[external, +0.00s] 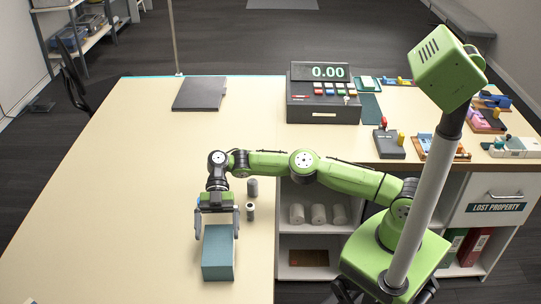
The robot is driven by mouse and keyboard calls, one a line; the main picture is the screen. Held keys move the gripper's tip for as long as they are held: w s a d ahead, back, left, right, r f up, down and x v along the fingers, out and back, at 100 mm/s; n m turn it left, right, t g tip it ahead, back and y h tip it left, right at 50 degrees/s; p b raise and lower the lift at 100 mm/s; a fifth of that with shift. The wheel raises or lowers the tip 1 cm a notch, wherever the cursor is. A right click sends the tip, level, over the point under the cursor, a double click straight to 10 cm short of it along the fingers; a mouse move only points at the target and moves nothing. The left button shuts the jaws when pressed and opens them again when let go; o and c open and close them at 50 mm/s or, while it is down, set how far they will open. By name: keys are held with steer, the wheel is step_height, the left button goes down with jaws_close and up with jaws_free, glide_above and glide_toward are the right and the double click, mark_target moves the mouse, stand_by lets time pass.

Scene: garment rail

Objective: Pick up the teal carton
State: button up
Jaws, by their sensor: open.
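The teal carton (218,254) is a box-shaped block on the pale tabletop, near the table's front right edge. My gripper (217,234) points down at the far end of the carton, with its two fingers apart. One finger is near the carton's left side and the other near its right side. I cannot tell from this view whether the fingers touch the carton or how far down its sides they reach.
Two small grey cylinders (252,187) stand just right of my gripper, near the table edge. A dark flat folder (199,93) lies at the back. A cash register (323,95) and several small gadgets (389,143) occupy the right counter. The table's left half (110,200) is clear.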

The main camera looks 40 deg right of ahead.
mark_target(217, 261)
steer(key=x, duration=0.7)
steer(key=shift+s+a+f, duration=0.15)
steer(key=shift+s+a, duration=0.05)
steer(key=c, duration=0.8)
